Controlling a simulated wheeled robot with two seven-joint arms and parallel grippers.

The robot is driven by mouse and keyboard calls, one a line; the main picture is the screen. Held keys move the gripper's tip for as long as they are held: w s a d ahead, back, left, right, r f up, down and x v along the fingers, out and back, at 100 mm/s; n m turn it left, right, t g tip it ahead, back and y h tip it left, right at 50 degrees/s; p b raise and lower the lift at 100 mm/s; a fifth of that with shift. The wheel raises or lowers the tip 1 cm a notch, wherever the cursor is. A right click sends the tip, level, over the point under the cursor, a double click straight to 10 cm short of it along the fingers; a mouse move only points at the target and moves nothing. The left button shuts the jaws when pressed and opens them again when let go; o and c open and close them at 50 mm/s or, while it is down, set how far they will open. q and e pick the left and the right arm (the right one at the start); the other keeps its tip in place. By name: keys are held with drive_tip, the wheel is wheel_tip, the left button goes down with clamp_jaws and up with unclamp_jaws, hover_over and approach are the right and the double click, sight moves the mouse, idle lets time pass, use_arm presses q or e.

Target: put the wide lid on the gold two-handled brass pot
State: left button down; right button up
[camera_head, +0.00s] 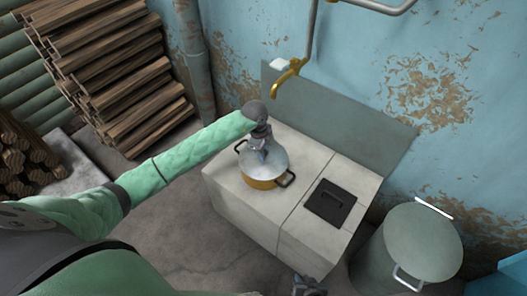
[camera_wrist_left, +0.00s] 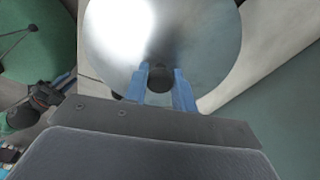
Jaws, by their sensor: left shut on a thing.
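The gold brass pot (camera_head: 262,184) stands on the pale block counter, with a dark handle at its left and another at its right. The wide silver lid (camera_head: 273,160) covers the pot's opening in the head view. I cannot tell whether it rests on the rim or hangs just above it. My left gripper (camera_head: 262,149) is over the lid. In the left wrist view the blue fingers (camera_wrist_left: 160,82) are shut on the lid's dark knob (camera_wrist_left: 158,71), and the lid's disc (camera_wrist_left: 210,38) hides the pot. My right gripper (camera_head: 308,287) is at the bottom edge, small and partly cut off.
A dark plate with a handle (camera_head: 330,203) lies on the counter (camera_head: 302,160) right of the pot. A brass tap (camera_head: 288,76) juts from the wall above. A grey lidded bin (camera_head: 415,240) stands at the right. Stacked wood (camera_head: 115,60) is at the upper left.

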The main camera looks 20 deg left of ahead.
use_arm(q)
drive_tip(key=c, duration=1.1)
unclamp_jaws()
drive_tip(key=shift+o, duration=0.8)
drive_tip(key=o, duration=0.5)
drive_tip(key=shift+r+p, duration=1.75)
drive_tip(key=shift+r, duration=0.3)
use_arm(e)
drive_tip(key=r, duration=0.3)
drive_tip(key=shift+s+r, duration=0.2)
drive_tip(key=shift+s, duration=0.05)
